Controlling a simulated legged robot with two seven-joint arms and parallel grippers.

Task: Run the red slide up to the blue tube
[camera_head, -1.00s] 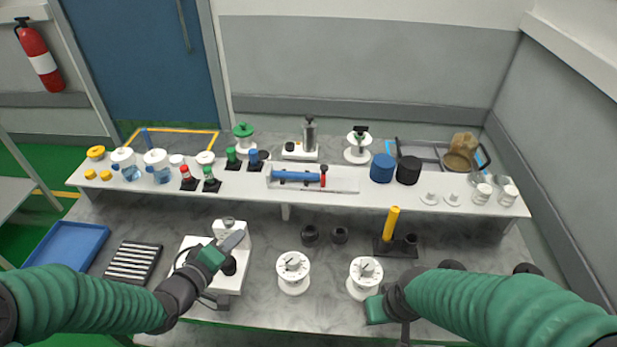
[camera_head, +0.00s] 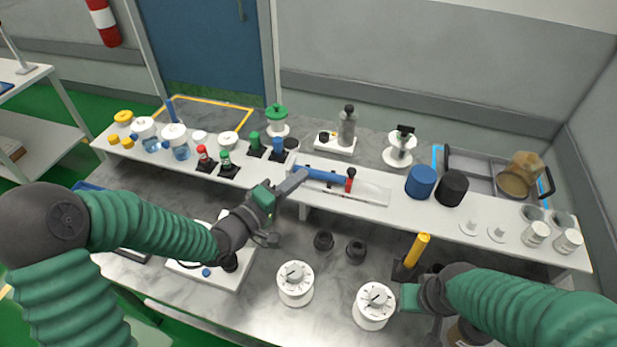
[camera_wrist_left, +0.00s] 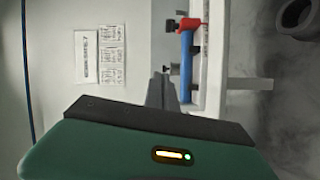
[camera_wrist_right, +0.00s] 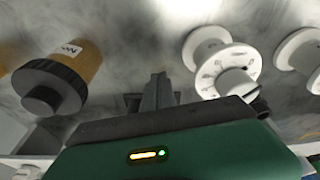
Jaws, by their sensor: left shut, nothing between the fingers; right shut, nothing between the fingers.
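The red slide (camera_head: 350,182) stands at the right end of the blue tube (camera_head: 326,176) on a white tray on the raised shelf. I cannot tell whether they touch. My left gripper (camera_head: 304,174) is shut and empty, its tips at the tube's left end. In the left wrist view, the blue tube (camera_wrist_left: 186,65) and red slide (camera_wrist_left: 188,25) lie just beyond the fingertips (camera_wrist_left: 160,84). I cannot tell whether the tips touch the tube. My right gripper (camera_wrist_right: 157,90) is shut and empty, low over the bench near a white dial (camera_head: 374,305).
Bottles on black stands (camera_head: 225,163) line the shelf left of the tube. Blue (camera_head: 420,181) and black (camera_head: 451,188) cylinders stand to its right. A yellow post (camera_head: 416,250) and another white dial (camera_head: 295,285) stand on the lower bench.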

